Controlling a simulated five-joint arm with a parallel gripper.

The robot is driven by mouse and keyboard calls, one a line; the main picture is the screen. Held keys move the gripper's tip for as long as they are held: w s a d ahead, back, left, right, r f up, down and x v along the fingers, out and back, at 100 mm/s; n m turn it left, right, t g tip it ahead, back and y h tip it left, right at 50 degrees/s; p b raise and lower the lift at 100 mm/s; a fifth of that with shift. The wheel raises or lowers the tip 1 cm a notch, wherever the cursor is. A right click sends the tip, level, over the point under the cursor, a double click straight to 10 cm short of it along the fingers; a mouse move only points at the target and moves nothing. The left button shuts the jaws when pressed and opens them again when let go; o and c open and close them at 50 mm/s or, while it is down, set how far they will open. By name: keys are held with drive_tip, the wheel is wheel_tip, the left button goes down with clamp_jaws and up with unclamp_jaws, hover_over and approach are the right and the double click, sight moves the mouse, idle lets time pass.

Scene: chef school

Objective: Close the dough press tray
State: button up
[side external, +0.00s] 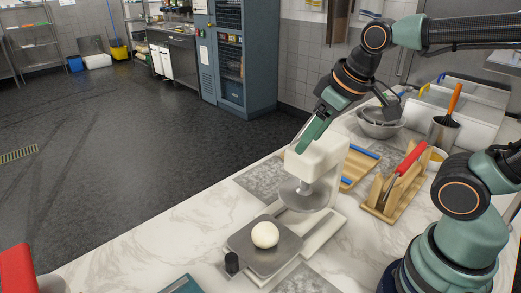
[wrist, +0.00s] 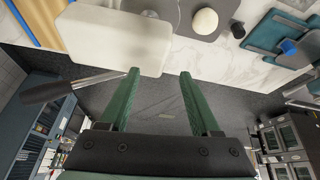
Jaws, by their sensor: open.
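The dough press has a white body (side external: 318,158) with a round metal press plate (side external: 303,195) under its head. Its flat grey tray (side external: 243,243) is slid out in front of the head, with a pale dough ball (side external: 265,234) on it and a black knob (side external: 231,262) at its front. In the wrist view the press body (wrist: 115,42), dough ball (wrist: 205,21) and knob (wrist: 238,30) show near the top. A dark-gripped metal lever (wrist: 48,91) extends left. My gripper (wrist: 160,72) is open and empty; in the side view it is at the press head's top.
A wooden rack (side external: 405,185) with a red-handled tool (side external: 411,157), a metal bowl (side external: 381,122) and a utensil pot (side external: 444,133) stand right of and behind the press. A teal object (side external: 182,285) lies at the front edge. Bare marble (side external: 150,240) lies left of the tray.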

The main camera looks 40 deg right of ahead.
drive_tip(key=w+a+f+n+g, duration=0.3)
drive_tip(key=a+n, duration=0.4)
drive_tip(key=a, duration=0.2)
drive_tip(key=n+g, duration=0.2)
drive_tip(key=n, duration=0.4)
approach(231, 257)
wheel_tip(231, 257, down, 10)
drive_tip(key=shift+a+f, duration=0.1)
drive_tip(key=shift+f, duration=0.1)
clamp_jaws()
idle(0.5)
